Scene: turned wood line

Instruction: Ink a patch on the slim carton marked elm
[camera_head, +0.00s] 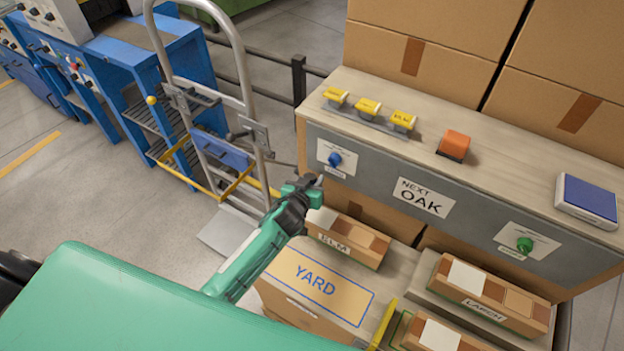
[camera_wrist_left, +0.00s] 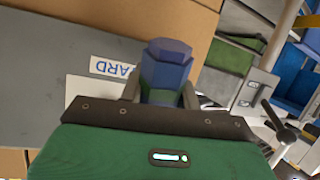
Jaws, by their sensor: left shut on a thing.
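The slim carton marked ELM (camera_head: 340,247) lies below the left end of the grey panel. A pale square shows on its top, partly behind my left arm. My left gripper (camera_head: 319,181) is at the panel's left end, shut on the blue knob (camera_head: 335,159). In the left wrist view the blue faceted knob (camera_wrist_left: 166,66) sits between the fingers, with a label reading YARD (camera_wrist_left: 113,68) beside it, upside down. My right gripper is not in view.
The panel has a sign NEXT OAK (camera_head: 423,197) and a green knob (camera_head: 525,244). Yellow blocks (camera_head: 367,107), an orange block (camera_head: 454,145) and a blue-topped pad (camera_head: 588,200) stand above. A LARCH carton (camera_head: 485,311) and a box marked YARD (camera_head: 315,283) lie below.

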